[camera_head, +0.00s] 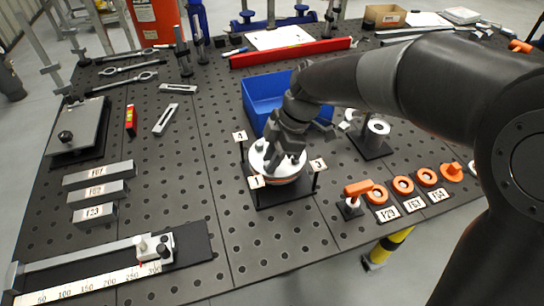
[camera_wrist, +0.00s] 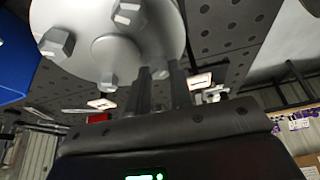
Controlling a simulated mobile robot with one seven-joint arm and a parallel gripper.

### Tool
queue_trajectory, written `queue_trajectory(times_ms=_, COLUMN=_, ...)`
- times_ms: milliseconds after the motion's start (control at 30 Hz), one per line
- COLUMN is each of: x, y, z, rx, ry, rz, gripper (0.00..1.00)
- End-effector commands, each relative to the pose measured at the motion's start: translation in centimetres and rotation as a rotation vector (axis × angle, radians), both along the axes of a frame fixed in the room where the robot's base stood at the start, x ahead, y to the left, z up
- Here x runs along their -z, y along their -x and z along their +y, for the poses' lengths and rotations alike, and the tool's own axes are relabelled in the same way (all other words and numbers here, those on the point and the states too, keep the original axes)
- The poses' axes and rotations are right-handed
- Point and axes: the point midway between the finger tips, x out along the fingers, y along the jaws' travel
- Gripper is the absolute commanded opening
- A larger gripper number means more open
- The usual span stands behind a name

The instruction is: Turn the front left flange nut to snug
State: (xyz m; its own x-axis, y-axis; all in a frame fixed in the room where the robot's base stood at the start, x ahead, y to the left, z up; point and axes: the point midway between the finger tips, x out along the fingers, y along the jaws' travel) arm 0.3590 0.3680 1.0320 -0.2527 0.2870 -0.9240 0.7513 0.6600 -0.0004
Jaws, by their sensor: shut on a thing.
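The round pale metal flange (camera_head: 290,177) sits on a dark stand near the middle of the bench, with numbered tags 1 (camera_head: 256,182), 3 (camera_head: 318,165) and 4 (camera_head: 240,136) around it. My gripper (camera_head: 279,162) reaches down onto the flange and hides part of its top. In the wrist view the flange face (camera_wrist: 165,30) shows hex nuts (camera_wrist: 57,42) around a central boss. My gripper fingers (camera_wrist: 160,88) are closed around one flange nut (camera_wrist: 160,73) at the rim, mostly hidden between them. The head view does not clearly show which nut it is.
A blue bin (camera_head: 262,92) stands right behind the flange. Orange ring parts (camera_head: 403,185) with tags lie at right, near a metal cylinder on a stand (camera_head: 376,128). Labelled grey blocks (camera_head: 98,192) and a ruler fixture (camera_head: 100,275) are at left. Bench surface front of the flange is clear.

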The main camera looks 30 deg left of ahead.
Motion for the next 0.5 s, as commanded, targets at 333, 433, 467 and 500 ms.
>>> queue_trajectory(times_ms=333, x=-0.1, y=0.2, z=-0.18, rx=0.262, ry=-0.002, rz=-0.002, gripper=0.0)
queue_trajectory(times_ms=433, x=-0.1, y=0.29, z=-0.2, rx=0.358, ry=-0.002, rz=-0.003, gripper=0.0)
queue_trajectory(times_ms=467, x=-0.11, y=0.32, z=-0.2, rx=0.387, ry=-0.002, rz=-0.003, gripper=0.0)
queue_trajectory(times_ms=500, x=-0.11, y=0.36, z=-0.21, rx=0.424, ry=-0.003, rz=-0.002, gripper=0.0)
